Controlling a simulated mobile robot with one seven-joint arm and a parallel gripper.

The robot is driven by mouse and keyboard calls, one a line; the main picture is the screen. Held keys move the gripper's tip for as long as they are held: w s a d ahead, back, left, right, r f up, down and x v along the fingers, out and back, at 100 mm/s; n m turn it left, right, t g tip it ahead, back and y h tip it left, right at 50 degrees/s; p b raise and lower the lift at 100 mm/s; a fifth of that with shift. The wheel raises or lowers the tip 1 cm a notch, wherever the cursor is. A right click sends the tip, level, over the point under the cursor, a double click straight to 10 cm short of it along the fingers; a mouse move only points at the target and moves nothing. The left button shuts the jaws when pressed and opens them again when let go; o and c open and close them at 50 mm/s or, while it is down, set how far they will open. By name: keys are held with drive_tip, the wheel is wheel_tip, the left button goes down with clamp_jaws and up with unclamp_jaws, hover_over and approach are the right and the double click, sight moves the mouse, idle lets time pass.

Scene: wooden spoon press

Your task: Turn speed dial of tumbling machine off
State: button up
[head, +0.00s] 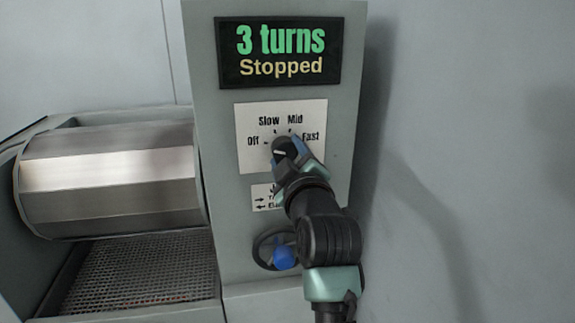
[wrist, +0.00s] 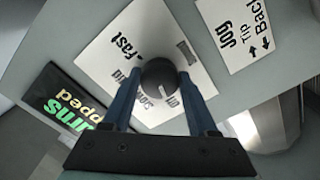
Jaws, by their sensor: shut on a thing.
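The speed dial (wrist: 158,74) is a round black knob on a white label plate (head: 255,165) marked Off, Slow, Mid and Fast. My gripper (head: 287,151) is shut on the dial, with a blue finger on each side of it in the wrist view. The dial's white mark points close to the Off word in the wrist view. In the head view my gripper hides part of the dial and plate. The machine's display (head: 279,53) reads "3 turns" and "Stopped".
A smaller Jog label (head: 262,197) sits below the dial plate, partly covered by my arm. Under it is a dark wheel with a blue knob (head: 284,257). The metal drum (head: 110,180) lies left of the panel, above a mesh tray. A bare wall is right.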

drive_tip(key=shift+n, duration=0.3)
drive_tip(key=o, duration=1.4)
drive_tip(key=shift+s, duration=0.15)
drive_tip(key=s, duration=0.4)
drive_tip(key=s+d+b, duration=0.1)
drive_tip(key=s, duration=0.3)
drive_tip(key=s+d, duration=0.1)
drive_tip(key=s, duration=0.3)
drive_tip(key=shift+s+d+b, duration=0.25)
drive_tip(key=shift+b, duration=0.1)
